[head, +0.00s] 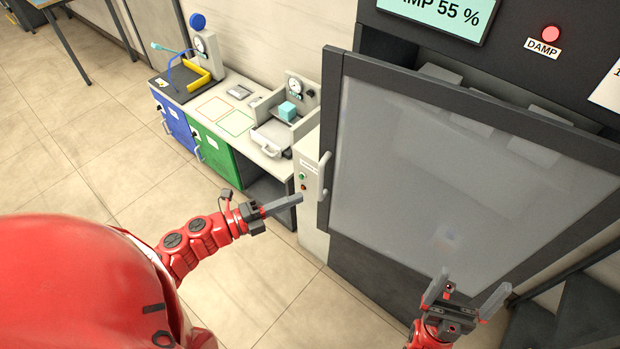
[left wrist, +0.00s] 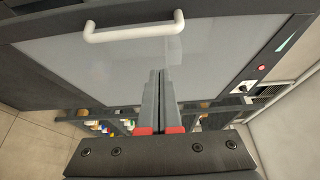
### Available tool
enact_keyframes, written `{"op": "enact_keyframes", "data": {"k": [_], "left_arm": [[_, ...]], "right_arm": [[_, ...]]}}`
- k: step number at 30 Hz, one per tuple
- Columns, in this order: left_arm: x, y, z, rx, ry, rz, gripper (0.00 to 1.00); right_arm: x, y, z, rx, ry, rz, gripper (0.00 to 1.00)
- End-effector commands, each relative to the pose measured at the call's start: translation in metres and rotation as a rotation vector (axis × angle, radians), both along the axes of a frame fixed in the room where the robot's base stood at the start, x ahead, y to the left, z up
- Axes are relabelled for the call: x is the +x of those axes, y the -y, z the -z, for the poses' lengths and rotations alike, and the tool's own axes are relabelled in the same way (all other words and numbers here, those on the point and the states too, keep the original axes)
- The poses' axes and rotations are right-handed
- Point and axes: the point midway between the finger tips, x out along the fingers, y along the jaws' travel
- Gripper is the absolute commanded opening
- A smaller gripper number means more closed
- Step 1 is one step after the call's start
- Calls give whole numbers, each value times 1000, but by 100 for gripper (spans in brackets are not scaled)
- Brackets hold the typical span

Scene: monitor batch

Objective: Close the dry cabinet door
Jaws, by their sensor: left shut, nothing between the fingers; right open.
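The dry cabinet (head: 465,20) stands at the right with its damp display on top. Its door (head: 450,170) has a dark frame and a translucent pane. The door stands ajar, its upper left corner out from the cabinet front. The handle (head: 324,174) is on the door's left edge. My left gripper (head: 299,199) is shut and empty, just left of and below the handle. In the left wrist view its fingers (left wrist: 166,75) point toward the pane (left wrist: 120,65), near the white handle (left wrist: 134,31); contact cannot be told. My right gripper (head: 474,297) is open and empty before the door's lower part.
A workbench (head: 222,112) with gauges, a teal cube (head: 287,111) and trays stands left of the cabinet. Under it are a blue cabinet (head: 172,122) and a green cabinet (head: 212,152). A grey box with buttons (head: 307,185) stands close beside the door.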

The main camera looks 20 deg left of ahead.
Motion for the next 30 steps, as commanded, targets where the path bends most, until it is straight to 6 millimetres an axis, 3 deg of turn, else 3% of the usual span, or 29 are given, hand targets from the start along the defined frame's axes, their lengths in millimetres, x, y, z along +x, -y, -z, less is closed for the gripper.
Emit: {"op": "enact_keyframes", "data": {"k": [5, 12, 30], "left_arm": [[28, 27, -5, -1, 1, 4, 0], [57, 22, -3, 1, 0, -2, 0], [68, 19, 3, 2, -1, -5, 0]], "right_arm": [[0, 0, -16, 0, 0, 0, 100], [0, 0, -27, 0, 0, 0, 100], [0, 0, -24, 0, 0, 0, 100]]}}
